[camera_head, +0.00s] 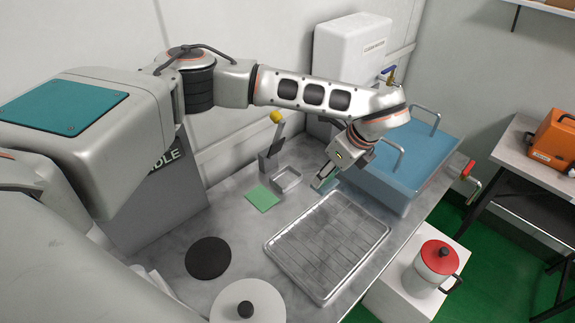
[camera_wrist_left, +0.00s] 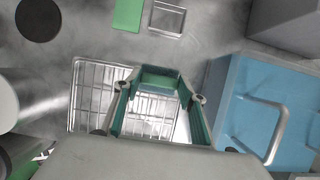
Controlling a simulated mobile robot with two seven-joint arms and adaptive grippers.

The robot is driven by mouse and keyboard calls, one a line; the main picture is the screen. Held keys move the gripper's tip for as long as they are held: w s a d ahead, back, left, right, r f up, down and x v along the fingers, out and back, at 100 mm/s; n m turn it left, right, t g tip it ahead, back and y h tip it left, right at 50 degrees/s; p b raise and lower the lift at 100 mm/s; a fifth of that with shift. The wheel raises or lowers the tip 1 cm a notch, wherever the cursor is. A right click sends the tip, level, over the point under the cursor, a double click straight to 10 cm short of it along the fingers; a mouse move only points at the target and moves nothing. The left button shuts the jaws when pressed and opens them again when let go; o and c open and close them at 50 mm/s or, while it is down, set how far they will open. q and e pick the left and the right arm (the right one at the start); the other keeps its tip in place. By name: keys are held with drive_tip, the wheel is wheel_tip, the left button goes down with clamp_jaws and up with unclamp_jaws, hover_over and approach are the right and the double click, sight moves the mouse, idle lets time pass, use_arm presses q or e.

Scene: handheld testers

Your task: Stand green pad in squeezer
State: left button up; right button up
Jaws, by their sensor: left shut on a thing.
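My left gripper (camera_head: 323,180) is shut on a dark green pad (camera_wrist_left: 158,78), which it holds between its green fingertips over the counter, near the wire rack's far edge. In the head view, the pad shows as a small teal piece at the fingers. The squeezer (camera_head: 272,160) stands to the left, with an upright metal lever and a yellow knob. A small open metal tray (camera_head: 287,180) is at its foot and also shows in the wrist view (camera_wrist_left: 167,18). The held pad is apart from both. My right gripper is not in view.
A bright green flat square (camera_head: 262,199) lies by the small tray. A wire rack in a metal tray (camera_head: 268,243) fills the middle counter. A blue tank (camera_head: 425,155) with handles stands right of the gripper. A black disc (camera_head: 208,258) lies at the front left.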

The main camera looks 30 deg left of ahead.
use_arm(q)
drive_tip(key=w+a+p, duration=0.1)
drive_tip(key=w+a, duration=0.1)
drive_tip(key=a, duration=0.5)
drive_tip(key=w+a+p, duration=0.1)
drive_tip(key=w+a, duration=0.2)
drive_tip(key=a, duration=0.3)
drive_tip(key=f, duration=0.4)
drive_tip(key=a+f+p, duration=0.1)
drive_tip(key=f, duration=0.1)
drive_tip(key=shift+s+f, duration=0.1)
drive_tip(key=shift+f, duration=0.4)
drive_tip(key=shift+f, duration=0.1)
drive_tip(key=shift+f+b, duration=0.4)
drive_tip(key=shift+f, duration=0.1)
